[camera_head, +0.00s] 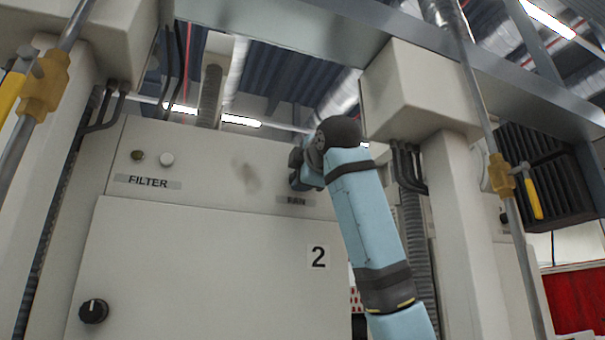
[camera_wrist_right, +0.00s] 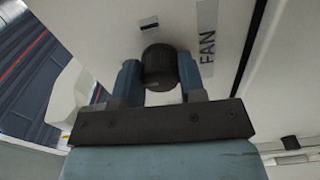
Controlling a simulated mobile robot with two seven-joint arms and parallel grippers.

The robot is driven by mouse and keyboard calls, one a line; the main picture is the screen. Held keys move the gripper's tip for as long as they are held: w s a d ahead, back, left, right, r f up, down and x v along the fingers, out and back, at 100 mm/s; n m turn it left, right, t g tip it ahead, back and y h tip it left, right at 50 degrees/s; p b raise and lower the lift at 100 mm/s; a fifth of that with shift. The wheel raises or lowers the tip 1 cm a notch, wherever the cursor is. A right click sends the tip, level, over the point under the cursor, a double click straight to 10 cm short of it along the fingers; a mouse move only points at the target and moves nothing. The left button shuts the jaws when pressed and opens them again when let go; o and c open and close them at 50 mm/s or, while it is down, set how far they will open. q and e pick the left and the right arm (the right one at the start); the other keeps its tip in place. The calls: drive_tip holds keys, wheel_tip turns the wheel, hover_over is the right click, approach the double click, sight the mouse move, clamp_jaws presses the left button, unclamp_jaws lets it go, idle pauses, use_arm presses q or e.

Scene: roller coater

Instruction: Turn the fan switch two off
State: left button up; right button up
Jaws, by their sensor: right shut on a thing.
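The fan switch is a round black knob (camera_wrist_right: 159,68) on the pale panel beside the FAN label (camera_wrist_right: 208,48), in the right wrist view. My right gripper (camera_wrist_right: 160,76) has one blue finger on each side of the knob and is shut on it. In the head view my right arm reaches up to the panel, and its wrist and gripper (camera_head: 300,170) hide the knob there. The FAN label (camera_head: 296,201) shows just below the gripper. My left gripper is not in view.
A FILTER label (camera_head: 148,182) with two small round buttons above it sits at the panel's left. A black knob (camera_head: 93,311) is on the door's lower left. Pipes with yellow-handled valves (camera_head: 45,82) stand at both sides. A grey beam (camera_head: 290,30) crosses overhead.

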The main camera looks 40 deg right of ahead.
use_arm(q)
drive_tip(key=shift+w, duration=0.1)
use_arm(e)
drive_tip(key=shift+n, duration=0.5)
drive_tip(key=shift+f, duration=0.1)
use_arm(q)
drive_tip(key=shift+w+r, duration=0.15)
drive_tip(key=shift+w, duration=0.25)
use_arm(e)
drive_tip(key=o, duration=0.9)
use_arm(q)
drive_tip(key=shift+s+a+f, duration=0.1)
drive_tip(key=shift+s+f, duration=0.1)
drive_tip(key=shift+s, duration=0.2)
use_arm(e)
drive_tip(key=shift+s, duration=0.1)
